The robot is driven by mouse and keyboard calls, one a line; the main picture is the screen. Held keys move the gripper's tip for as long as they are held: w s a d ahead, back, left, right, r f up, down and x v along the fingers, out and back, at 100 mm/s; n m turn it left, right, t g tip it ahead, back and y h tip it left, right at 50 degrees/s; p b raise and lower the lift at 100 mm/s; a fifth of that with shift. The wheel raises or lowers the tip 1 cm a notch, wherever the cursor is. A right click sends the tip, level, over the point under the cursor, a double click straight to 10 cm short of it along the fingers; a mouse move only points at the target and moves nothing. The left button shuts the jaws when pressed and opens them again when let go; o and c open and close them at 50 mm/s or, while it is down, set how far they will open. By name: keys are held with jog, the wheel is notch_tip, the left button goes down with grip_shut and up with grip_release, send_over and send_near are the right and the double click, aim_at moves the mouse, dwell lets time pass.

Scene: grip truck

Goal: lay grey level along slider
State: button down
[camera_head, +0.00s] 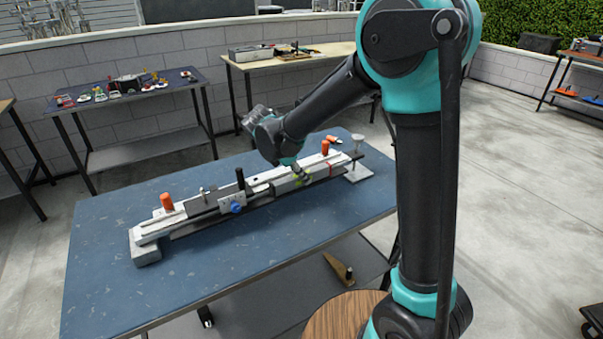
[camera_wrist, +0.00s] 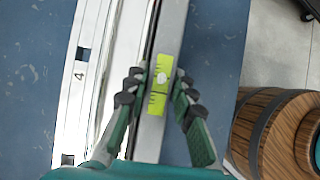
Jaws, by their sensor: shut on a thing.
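The grey level (camera_wrist: 172,28) is a long grey bar with a yellow-green vial in the wrist view. It runs nearly parallel to the pale rail (camera_wrist: 88,62), close beside it. My gripper (camera_wrist: 160,90) is shut on the level, one finger on each side of the vial. In the head view my gripper (camera_head: 297,174) is over the right part of the long rail assembly on the blue table. The slider (camera_head: 232,206), with a blue knob and black post, sits near the assembly's middle. Whether the level touches the surface beneath it I cannot tell.
The blue table (camera_head: 110,270) is clear in front. A wooden barrel (camera_wrist: 275,130) is off the table's edge.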

jog(key=c, duration=1.2)
grip_release()
jog(key=v, duration=1.2)
jog(key=s+d+f+m+y, duration=0.1)
jog(key=s+d+f+m, duration=0.1)
jog(key=d+f+m, duration=0.3)
jog(key=s+d+f+m+g+y, duration=0.1)
jog(key=d+m, duration=0.2)
jog(key=d, duration=0.5)
jog(key=s+d+f+m+y, duration=0.1)
jog(key=s+d+f+m, duration=0.1)
jog(key=d+f+m, duration=0.3)
jog(key=s+d+f+m+t+y, duration=0.1)
jog(key=s+d+f+m+y, duration=0.1)
jog(key=s+d+f+m, duration=0.4)
jog(key=s+d+m, duration=0.5)
jog(key=shift+m+t, duration=0.4)
